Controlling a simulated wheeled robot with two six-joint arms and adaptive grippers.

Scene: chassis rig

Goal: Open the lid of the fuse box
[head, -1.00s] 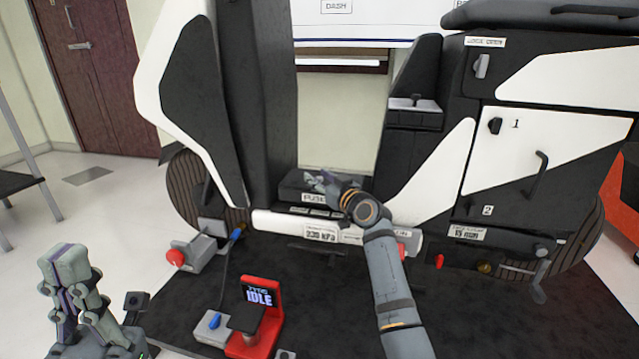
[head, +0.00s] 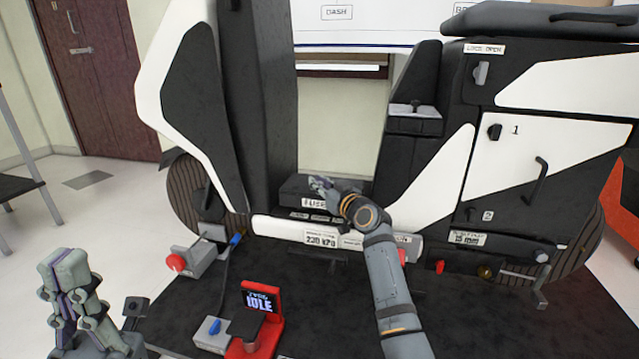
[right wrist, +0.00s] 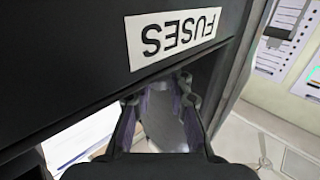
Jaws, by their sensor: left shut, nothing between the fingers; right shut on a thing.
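The fuse box (head: 296,190) is a low black box with a white FUSES label, set in the footwell of the scooter-like chassis in the head view. My right gripper (head: 322,184) is at its top front, just above the label. In the right wrist view the label (right wrist: 175,37) is upside down on a dark face, and my right gripper (right wrist: 160,100) is close against that face's edge, shut on what looks like the lid's edge. The fingers partly hide the held part. How far the lid is raised is unclear. My left gripper (head: 65,265) is shut and empty at lower left.
A red stand with an IDLE screen (head: 260,302) and a grey block with a red knob (head: 190,260) stand on the dark mat. The chassis's front column (head: 262,100) and seat body (head: 440,170) flank the fuse box. Space above the box is open.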

